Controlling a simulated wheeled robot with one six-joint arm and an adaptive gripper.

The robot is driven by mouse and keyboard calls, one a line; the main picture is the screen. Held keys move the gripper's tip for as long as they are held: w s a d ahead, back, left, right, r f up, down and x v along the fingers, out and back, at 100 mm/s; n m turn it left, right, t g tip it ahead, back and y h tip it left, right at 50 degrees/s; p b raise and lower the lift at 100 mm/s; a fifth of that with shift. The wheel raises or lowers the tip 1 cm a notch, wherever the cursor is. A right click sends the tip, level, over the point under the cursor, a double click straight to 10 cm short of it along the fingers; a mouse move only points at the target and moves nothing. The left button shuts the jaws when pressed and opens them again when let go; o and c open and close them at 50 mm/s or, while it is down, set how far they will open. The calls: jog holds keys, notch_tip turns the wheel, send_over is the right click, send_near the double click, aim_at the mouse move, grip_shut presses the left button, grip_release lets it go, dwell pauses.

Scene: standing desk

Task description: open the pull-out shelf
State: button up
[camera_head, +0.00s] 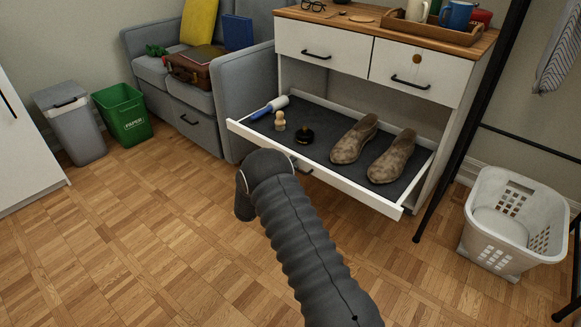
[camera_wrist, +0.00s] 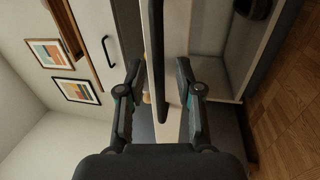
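The pull-out shelf (camera_head: 340,184) stands well out from the white cabinet in the head view, its white front rim towards me. On its dark mat lie a pair of brown shoes (camera_head: 354,140), a blue-handled lint roller (camera_head: 268,108), a small wooden brush (camera_head: 280,121) and a dark round tin (camera_head: 305,136). Part of the shelf's dark handle (camera_head: 304,170) shows beside my arm. In the wrist view my gripper (camera_wrist: 160,75) has its fingers apart, one each side of the dark handle bar (camera_wrist: 157,45), with visible gaps. My arm hides the gripper in the head view.
Two closed drawers (camera_head: 322,46) sit above the shelf. A grey sofa (camera_head: 225,85), a green bin (camera_head: 122,113) and a grey bin (camera_head: 75,125) stand at left. A white laundry basket (camera_head: 512,222) and black rack post (camera_head: 470,125) are at right. The front floor is clear.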

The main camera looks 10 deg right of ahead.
jog(key=v, duration=1.2)
dwell(0.3)
